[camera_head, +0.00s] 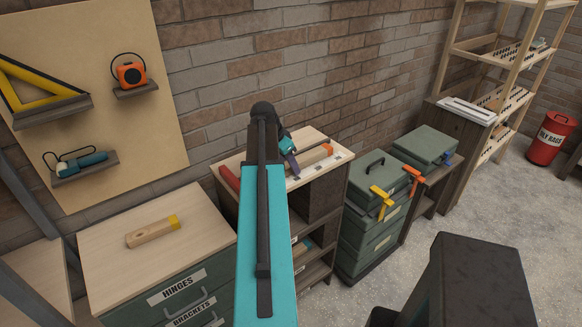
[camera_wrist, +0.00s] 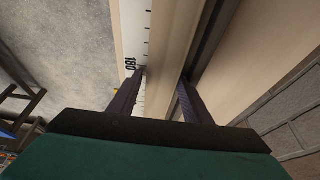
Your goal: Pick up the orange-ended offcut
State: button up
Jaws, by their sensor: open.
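The orange-ended offcut (camera_head: 315,157) is a pale wood block lying on a light bench top, its orange end towards the right in the head view. My gripper (camera_head: 293,168) is over the same bench top, just left of the offcut and partly hidden by my arm. In the wrist view my gripper (camera_wrist: 163,75) has its two dark fingers apart. A pale wood strip shows between and beyond the fingers; I cannot tell whether it is the offcut or bench. No orange end shows there.
A white ruler strip (camera_wrist: 133,25) marked 180 runs along the bench edge by the left finger. A yellow-ended offcut (camera_head: 152,231) lies on the drawer cabinet (camera_head: 105,255) at left. The brick wall (camera_head: 240,70) stands close behind the bench. Green toolboxes (camera_head: 376,172) stand to the right.

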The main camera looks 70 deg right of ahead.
jog(key=c, duration=1.1)
jog(key=shift+r, duration=0.2)
jog(key=shift+c, duration=0.2)
notch_tip(320, 180, up, 8)
jog(key=b, duration=0.3)
jog(key=shift+r, duration=0.2)
jog(key=shift+r+b, duration=0.3)
jog(key=shift+r, duration=0.4)
